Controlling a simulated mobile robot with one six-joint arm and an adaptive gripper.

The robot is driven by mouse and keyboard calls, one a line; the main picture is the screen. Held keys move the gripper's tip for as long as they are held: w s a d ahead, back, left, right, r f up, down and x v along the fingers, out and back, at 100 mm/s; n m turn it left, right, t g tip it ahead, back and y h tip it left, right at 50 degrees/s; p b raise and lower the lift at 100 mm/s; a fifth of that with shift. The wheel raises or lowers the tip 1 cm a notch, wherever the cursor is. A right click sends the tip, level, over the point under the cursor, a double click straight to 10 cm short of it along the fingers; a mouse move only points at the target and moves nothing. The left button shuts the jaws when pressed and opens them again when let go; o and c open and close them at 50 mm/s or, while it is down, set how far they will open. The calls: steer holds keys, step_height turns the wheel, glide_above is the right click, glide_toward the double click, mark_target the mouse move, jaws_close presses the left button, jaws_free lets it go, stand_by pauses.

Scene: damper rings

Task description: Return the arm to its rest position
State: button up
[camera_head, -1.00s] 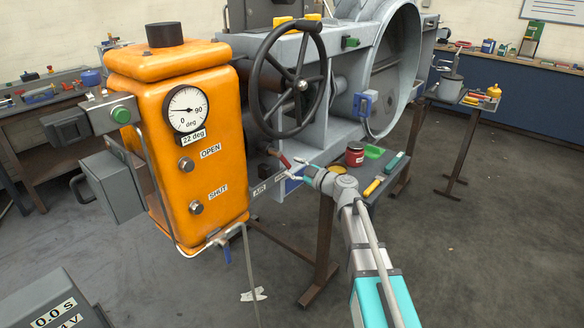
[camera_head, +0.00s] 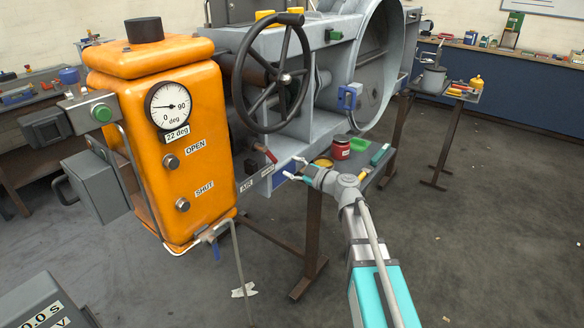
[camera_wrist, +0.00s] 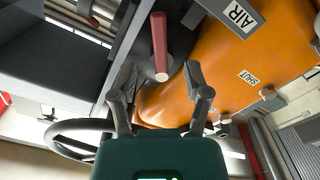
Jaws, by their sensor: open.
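My gripper (camera_head: 292,168) is open and empty in the head view, in front of the grey damper body and right of the orange actuator box (camera_head: 172,150). In the wrist view my gripper (camera_wrist: 158,84) has its two fingers apart. A red-handled lever (camera_wrist: 159,45) lies ahead of the fingers there, apart from them. In the head view the same red lever (camera_head: 265,153) is just left of the fingertips. The dial on the orange box carries a 22 deg label. My arm reaches in from the lower right.
A black handwheel (camera_head: 273,76) stands above my gripper. A small shelf (camera_head: 372,178) beside my wrist holds a red jar (camera_head: 340,147) and a green tray (camera_head: 360,145). A side table (camera_head: 440,92) stands at the right. The floor at the right is clear.

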steer(key=s+d+f+m+g+h, duration=0.5)
steer(key=s+f+m, duration=0.1)
steer(key=s+f, duration=0.35)
steer(key=s+d+f+m+g+h, duration=0.4)
steer(key=s+f+m+g+h, duration=0.25)
steer(key=s, duration=0.45)
steer(key=s+d+f+m+h, duration=0.3)
steer(key=s+d+m, duration=0.1)
steer(key=d+m, duration=0.15)
step_height(320, 180, up, 14)
steer(key=p, duration=1.3)
steer(key=shift+n+p, duration=0.3)
steer(key=shift+n, duration=0.1)
steer(key=shift+a+t, duration=0.1)
steer(key=shift+t, duration=0.15)
